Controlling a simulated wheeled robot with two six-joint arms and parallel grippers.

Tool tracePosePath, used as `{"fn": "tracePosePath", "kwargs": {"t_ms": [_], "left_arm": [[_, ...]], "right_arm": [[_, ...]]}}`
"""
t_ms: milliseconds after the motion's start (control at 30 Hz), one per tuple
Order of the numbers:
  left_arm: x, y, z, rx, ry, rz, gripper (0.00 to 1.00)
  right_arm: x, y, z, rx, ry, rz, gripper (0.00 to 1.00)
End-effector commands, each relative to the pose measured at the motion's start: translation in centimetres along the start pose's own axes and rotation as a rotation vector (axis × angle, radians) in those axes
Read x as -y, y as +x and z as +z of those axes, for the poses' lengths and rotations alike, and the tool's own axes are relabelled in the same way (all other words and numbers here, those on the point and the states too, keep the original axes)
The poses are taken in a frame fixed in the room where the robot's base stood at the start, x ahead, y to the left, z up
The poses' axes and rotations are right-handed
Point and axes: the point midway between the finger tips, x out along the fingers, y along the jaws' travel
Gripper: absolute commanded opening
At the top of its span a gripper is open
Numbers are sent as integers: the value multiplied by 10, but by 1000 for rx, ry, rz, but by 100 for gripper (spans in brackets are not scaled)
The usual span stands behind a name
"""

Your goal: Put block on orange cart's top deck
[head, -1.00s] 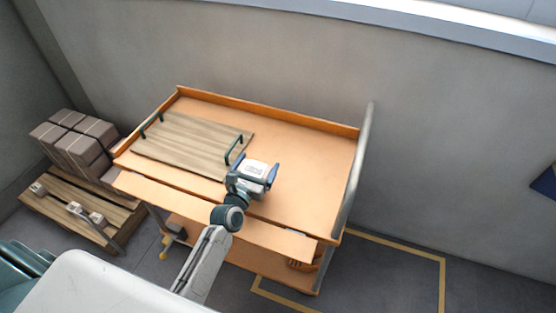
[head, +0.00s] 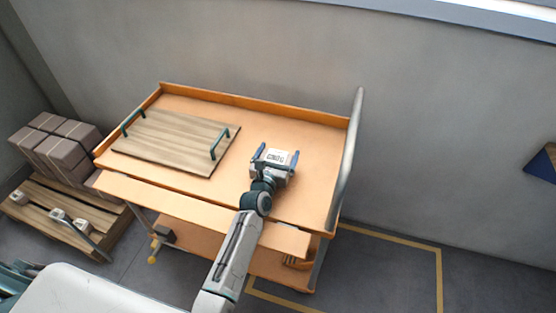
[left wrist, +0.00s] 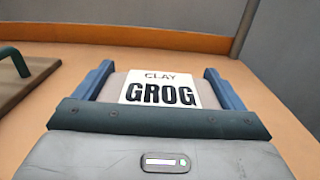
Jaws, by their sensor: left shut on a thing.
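The block (head: 275,156) is pale with a white label on top. In the left wrist view the block (left wrist: 162,90) reads "CLAY GROG". My left gripper (head: 276,157) is shut on it, with a blue finger on each side; the gripper also shows in the left wrist view (left wrist: 160,92). The block is over the orange cart's top deck (head: 312,160), right of the wooden tray. I cannot tell whether its underside touches the deck. My right gripper is not in view.
A wooden tray (head: 170,142) with two dark handles lies on the deck's left part. A raised rim edges the back, and a grey handle rail (head: 349,160) stands at the right end. Brown boxes (head: 55,142) sit on a pallet at left. The deck's right part is clear.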

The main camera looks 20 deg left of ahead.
Motion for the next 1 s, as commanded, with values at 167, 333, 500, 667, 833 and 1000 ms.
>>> {"fn": "tracePosePath", "kwargs": {"t_ms": [167, 333, 500, 667, 833, 1000], "left_arm": [[0, 1, -2, 5, 0, 1, 47], [0, 1, -2, 5, 0, 1, 47], [0, 0, -6, 1, 0, 0, 95], [0, 0, -6, 1, 0, 0, 100], [0, 0, -4, 1, 0, 0, 100], [0, -21, -5, -2, -1, 0, 100]], "right_arm": [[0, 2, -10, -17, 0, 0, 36], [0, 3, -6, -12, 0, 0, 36], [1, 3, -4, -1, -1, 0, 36], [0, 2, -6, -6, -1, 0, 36], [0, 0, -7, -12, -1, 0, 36], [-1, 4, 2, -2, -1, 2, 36]]}}
